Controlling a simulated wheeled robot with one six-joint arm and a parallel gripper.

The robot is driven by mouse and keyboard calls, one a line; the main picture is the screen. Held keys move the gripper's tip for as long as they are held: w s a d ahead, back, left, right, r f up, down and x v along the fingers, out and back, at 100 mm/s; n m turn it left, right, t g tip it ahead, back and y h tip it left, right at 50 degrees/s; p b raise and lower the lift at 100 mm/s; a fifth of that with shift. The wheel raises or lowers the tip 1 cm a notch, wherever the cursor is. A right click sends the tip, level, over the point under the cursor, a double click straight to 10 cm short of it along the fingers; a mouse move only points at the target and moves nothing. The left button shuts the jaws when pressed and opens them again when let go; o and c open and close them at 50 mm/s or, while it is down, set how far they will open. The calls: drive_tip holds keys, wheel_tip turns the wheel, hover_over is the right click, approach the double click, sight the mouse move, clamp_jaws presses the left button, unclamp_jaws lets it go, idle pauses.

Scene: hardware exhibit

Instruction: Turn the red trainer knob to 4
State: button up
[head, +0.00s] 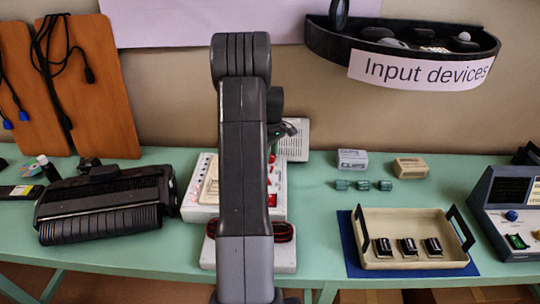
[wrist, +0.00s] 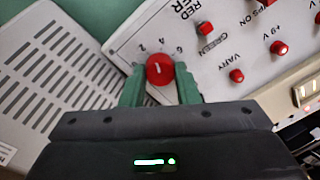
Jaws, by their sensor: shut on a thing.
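The red trainer knob (wrist: 160,69) sits on the white trainer panel (wrist: 210,50) in the wrist view, with printed numbers around it. Its short white pointer line leans slightly up and left, on the side of the 2 and 4; I cannot tell the exact number. My gripper (wrist: 161,85) has its two green fingers closed on the knob's left and right sides. In the head view the trainer (head: 200,205) stands on the green table, mostly hidden behind my grey arm, and the knob and fingertips are hidden.
More red knobs (wrist: 277,48) lie to the right on the panel. A grey slotted box (wrist: 55,75) is close on the left. In the head view, a black typewriter-like device (head: 105,205) stands left, and a cream tray (head: 410,262) with black switches stands right.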

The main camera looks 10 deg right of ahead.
drive_tip(key=shift+m+b, duration=0.3)
drive_tip(key=shift+m, duration=1.6)
drive_tip(key=o, duration=1)
drive_tip(key=shift+r, duration=0.1)
drive_tip(key=r, duration=0.9)
drive_tip(key=r+b, duration=0.1)
drive_tip(key=r, duration=0.3)
drive_tip(key=shift+w+d+r, duration=0.15)
drive_tip(key=shift+d+r, duration=0.2)
drive_tip(key=shift+f, duration=0.1)
